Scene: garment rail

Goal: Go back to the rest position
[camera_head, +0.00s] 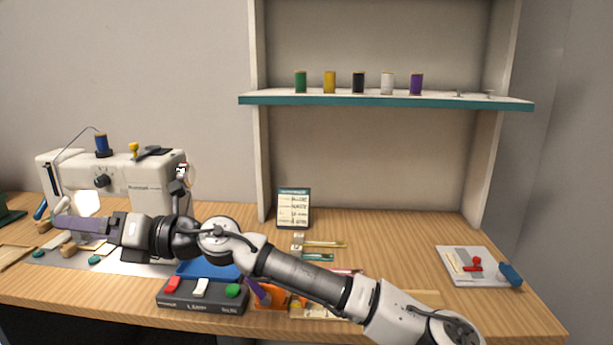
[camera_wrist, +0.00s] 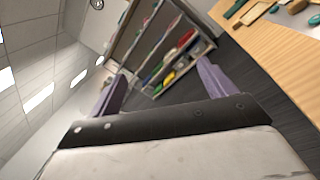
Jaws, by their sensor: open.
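My gripper (camera_head: 82,224) is at the left of the head view, in front of the white sewing machine (camera_head: 115,180) and above the worktop. It points left, with its purple fingers level. In the wrist view the two purple fingers of my gripper (camera_wrist: 160,88) stand wide apart with nothing between them. My arm reaches across the front of the table from the lower right. It hides part of the worktop and some things on it.
The wooden table (camera_head: 390,235) holds a switch box (camera_head: 203,306), a small card stand (camera_head: 293,208) and a grey board (camera_head: 470,267). A shelf (camera_head: 390,101) with several thread spools is above. A distant rack (camera_wrist: 160,50) shows in the wrist view. Worktop right of centre is clear.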

